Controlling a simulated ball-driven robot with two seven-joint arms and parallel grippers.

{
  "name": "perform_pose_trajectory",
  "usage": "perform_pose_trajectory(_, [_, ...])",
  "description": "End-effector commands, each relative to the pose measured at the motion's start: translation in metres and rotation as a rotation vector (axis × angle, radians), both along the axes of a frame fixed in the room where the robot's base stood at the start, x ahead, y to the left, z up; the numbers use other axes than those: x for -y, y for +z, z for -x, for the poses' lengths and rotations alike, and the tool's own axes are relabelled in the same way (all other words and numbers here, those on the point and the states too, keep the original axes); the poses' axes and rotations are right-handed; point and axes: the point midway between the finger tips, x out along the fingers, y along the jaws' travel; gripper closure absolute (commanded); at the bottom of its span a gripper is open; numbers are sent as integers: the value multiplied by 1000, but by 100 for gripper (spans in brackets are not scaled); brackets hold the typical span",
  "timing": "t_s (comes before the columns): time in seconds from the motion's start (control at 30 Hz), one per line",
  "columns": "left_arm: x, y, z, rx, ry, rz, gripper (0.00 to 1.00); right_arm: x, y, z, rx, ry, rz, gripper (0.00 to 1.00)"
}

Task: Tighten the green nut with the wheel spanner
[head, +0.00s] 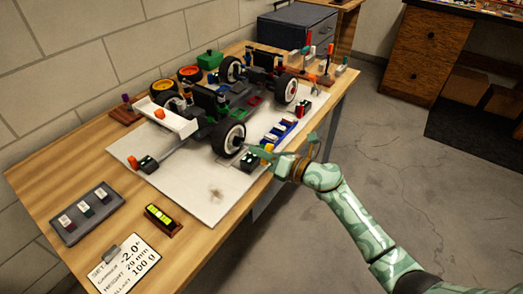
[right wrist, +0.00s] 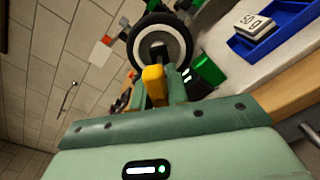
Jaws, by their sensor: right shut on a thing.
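My right gripper (head: 262,157) is low beside the near front wheel (head: 228,138) of the racecar. In the right wrist view the gripper (right wrist: 170,97) is shut on a yellow-orange handle, which I take to be the wheel spanner (right wrist: 153,82). Its dark head (right wrist: 158,50) lies in line with the centre of the white-rimmed wheel (right wrist: 168,38). I cannot tell whether it touches the hub. The green nut cannot be made out; the spanner head covers the hub centre. My left gripper is not in view.
The racecar stands on a white mat (head: 205,205) on a wooden table. A blue tray (head: 279,131) of small blocks lies right of the wheel, close to my right gripper. A grey tray (head: 85,213) and a note card (head: 124,264) lie at the table's left front.

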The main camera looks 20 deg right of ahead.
Motion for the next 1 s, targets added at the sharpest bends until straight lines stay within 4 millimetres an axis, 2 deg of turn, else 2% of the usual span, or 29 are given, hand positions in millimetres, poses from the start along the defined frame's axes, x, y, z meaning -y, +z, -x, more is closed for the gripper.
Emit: perform_pose_trajectory(1.0, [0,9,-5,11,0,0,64,1,2,-1,-81,-7,-109,100])
